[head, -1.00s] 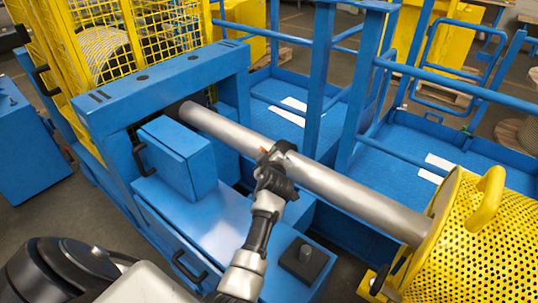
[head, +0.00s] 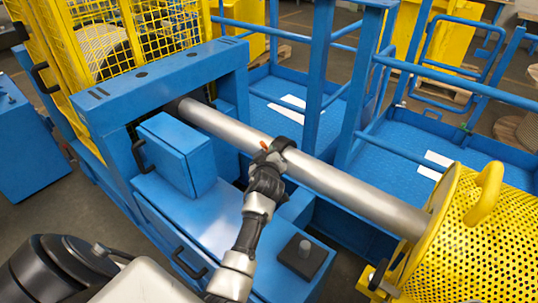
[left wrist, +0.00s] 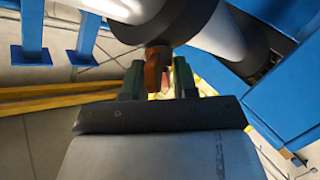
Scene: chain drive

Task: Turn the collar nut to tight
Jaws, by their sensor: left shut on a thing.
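A silver shaft (head: 330,180) runs diagonally from the blue housing to the yellow drum in the head view. A dark collar nut (head: 284,145) sits around it near its middle, with a small orange-red lug (head: 264,145) showing on its near side. The collar also shows at the top of the left wrist view (left wrist: 135,15). My left gripper (head: 266,160) is right below the collar. In the left wrist view its fingers (left wrist: 158,82) are shut on the reddish lug of the collar, which partly hides behind them. My right gripper is not in view.
A yellow perforated drum guard (head: 470,230) stands at the right end of the shaft. A blue box (head: 178,155) and the blue base deck (head: 215,225) lie left of and below my left arm. Blue railings (head: 320,90) stand behind the shaft.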

